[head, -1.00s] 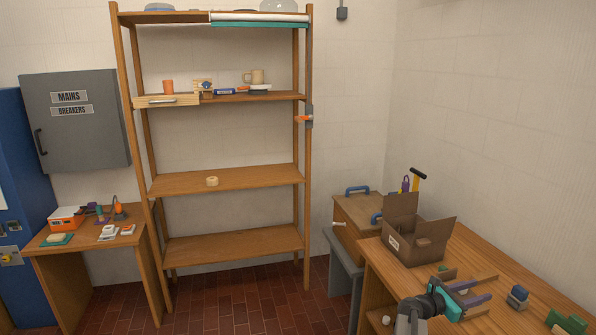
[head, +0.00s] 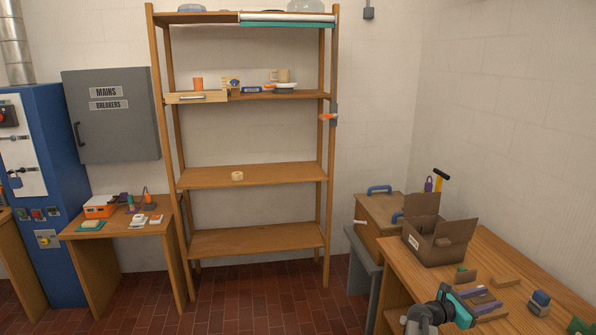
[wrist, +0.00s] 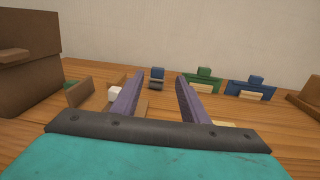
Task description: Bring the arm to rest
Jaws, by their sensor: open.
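My gripper (head: 488,301) is at the lower right of the head view, above the wooden workbench (head: 490,262). In the wrist view its two purple fingers (wrist: 157,97) stand wide apart with nothing held between them. Beyond the fingers, a small blue and grey block (wrist: 157,77) stands on the bench. The gripper is in front of an open cardboard box (head: 436,250), which shows partly at the left edge of the wrist view.
A tall wooden shelf (head: 250,177) stands against the wall. A small table (head: 118,228) stands left of it. The brick floor (head: 250,300) before the shelf is clear.

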